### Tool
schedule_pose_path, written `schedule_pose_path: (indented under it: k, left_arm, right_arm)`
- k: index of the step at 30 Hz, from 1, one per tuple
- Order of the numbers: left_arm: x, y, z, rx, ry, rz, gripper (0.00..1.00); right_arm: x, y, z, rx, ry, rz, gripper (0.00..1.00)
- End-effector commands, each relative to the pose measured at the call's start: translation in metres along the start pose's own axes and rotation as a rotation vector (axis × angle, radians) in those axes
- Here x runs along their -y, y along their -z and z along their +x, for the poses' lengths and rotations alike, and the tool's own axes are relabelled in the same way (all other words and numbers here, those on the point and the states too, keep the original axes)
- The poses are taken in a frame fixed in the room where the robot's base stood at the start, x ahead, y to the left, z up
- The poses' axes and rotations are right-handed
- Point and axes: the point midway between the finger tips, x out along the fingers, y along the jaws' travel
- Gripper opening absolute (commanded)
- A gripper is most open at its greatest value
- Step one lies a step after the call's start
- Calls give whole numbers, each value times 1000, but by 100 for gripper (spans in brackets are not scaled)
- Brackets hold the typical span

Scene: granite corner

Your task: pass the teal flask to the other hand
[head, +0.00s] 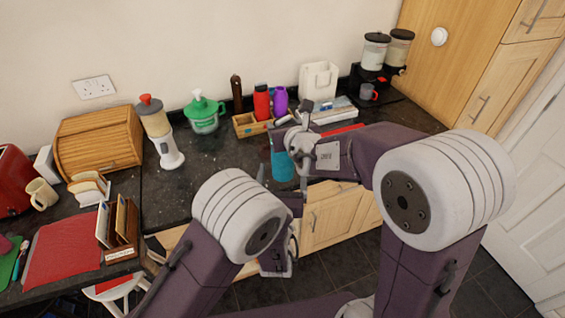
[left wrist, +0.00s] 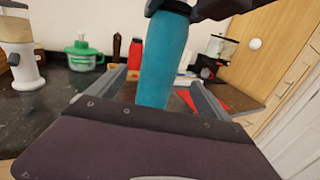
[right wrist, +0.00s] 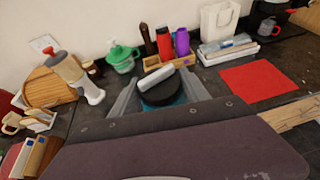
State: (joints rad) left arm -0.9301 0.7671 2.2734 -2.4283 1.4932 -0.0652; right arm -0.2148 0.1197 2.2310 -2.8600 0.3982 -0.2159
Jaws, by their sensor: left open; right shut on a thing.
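The teal flask (head: 283,167) is upright above the floor in front of the dark counter's edge. My right gripper (head: 297,143) is shut on its upper part, just under the black lid (right wrist: 160,93) with its pale handle, seen from above in the right wrist view. My left gripper (head: 281,182) is lower and open, with a finger on each side of the flask's lower body. In the left wrist view the flask (left wrist: 164,62) stands between the spread fingers, and my dark right gripper shows at the top. The flask's bottom is hidden there.
A wooden caddy (right wrist: 176,64) with red and purple bottles, a green-lidded jar (right wrist: 121,57) and a white blender (head: 163,135) stand on the counter behind. A red mat (right wrist: 258,80) lies right of them. Bare counter (head: 215,157) lies left of the flask.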

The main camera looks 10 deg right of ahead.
Motion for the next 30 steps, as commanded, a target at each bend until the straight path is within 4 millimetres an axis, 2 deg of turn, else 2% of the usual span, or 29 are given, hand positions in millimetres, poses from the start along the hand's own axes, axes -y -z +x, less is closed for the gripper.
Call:
schedule_pose_path:
  k: [3, 9, 13, 20, 23, 30]
  left_arm:
    - [-2, 0, 28, 1, -4, -1, 90]
    - [-1, 0, 59, 1, -3, 0, 90]
    - [-1, -1, 66, 1, -1, 1, 90]
    - [-1, -1, 67, 1, 0, 2, 90]
    - [-1, -1, 67, 1, -1, 1, 68]
    - [-1, -1, 67, 1, -1, 1, 3]
  right_arm:
    - [0, -1, 0, 3, 0, 0, 0]
    - [0, -1, 0, 3, 0, 0, 0]
    - [0, -1, 0, 3, 0, 0, 0]
    - [0, -1, 0, 3, 0, 0, 0]
    - [0, -1, 0, 3, 0, 0, 0]
    - [0, -1, 0, 3, 0, 0, 0]
